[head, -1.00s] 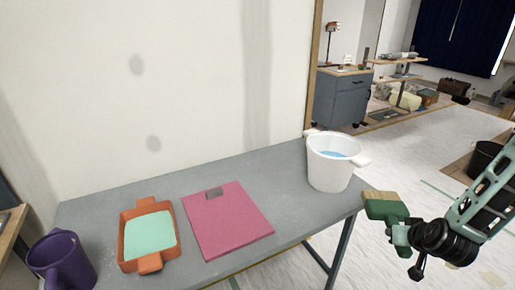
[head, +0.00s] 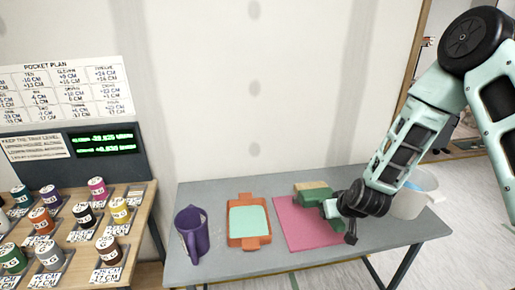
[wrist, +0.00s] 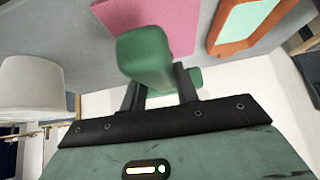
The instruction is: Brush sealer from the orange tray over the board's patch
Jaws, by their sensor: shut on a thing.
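The pink board (head: 297,230) lies flat on the grey table, right of the orange tray (head: 234,241), which holds pale green sealer (head: 249,220). In the wrist view the board (wrist: 172,22) and tray (wrist: 225,47) show at the top. My gripper (head: 331,208) is shut on the handle of a green brush (head: 306,194) with a tan end (head: 313,185). The handle (wrist: 145,58) shows between the fingers in the wrist view. The brush appears above the board's far part; the exact gap cannot be told. The board's grey patch is not visible now.
A purple jug (head: 193,236) stands left of the tray. A white bucket (head: 417,203) stands at the table's right end, partly behind my arm. A wooden stand (head: 148,218) with several labelled paint cans is at the left. A wall rises behind the table (head: 215,192).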

